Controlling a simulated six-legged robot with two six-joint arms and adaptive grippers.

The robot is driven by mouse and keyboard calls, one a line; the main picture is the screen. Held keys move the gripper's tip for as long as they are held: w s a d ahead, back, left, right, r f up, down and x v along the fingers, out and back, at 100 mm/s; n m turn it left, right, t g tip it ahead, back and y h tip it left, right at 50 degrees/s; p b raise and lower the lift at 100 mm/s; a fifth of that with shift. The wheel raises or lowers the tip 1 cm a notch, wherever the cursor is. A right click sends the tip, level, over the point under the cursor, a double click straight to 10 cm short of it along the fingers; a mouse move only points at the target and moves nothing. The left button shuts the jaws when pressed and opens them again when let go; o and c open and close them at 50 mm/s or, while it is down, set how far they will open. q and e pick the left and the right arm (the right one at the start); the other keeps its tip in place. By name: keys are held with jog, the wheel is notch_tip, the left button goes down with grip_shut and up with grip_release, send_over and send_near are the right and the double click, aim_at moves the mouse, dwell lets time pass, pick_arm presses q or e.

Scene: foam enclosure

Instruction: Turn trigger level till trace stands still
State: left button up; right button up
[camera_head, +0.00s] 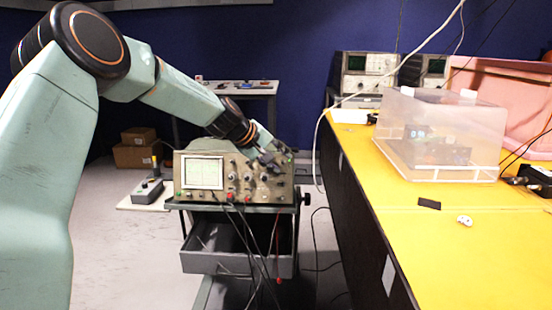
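The oscilloscope (236,184) stands on a dark cart in the middle of the head view, front towards me. Its pale lit screen (202,173) is on the left of the panel; a trace is too small to make out. Several knobs and red and black leads are on the right part of the panel. My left gripper (272,160) reaches in from the left and is at the panel's upper right. It hides some knobs there. I cannot tell whether its fingers touch or grip a knob. The trigger level knob cannot be singled out. My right gripper is out of view.
The cart's drawer (237,262) is open below, with leads hanging over it. A yellow-topped bench (487,240) fills the right, with a clear plastic box (440,140) on it. A small black box (148,191) stands left of the cart. Open floor lies at left.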

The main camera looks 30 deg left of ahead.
pick_arm(q)
jog(key=shift+s+r, duration=0.1)
jog(key=v, duration=1.1)
jog(key=shift+s+r, duration=0.25)
jog(key=shift+s, duration=0.05)
dwell(0.5)
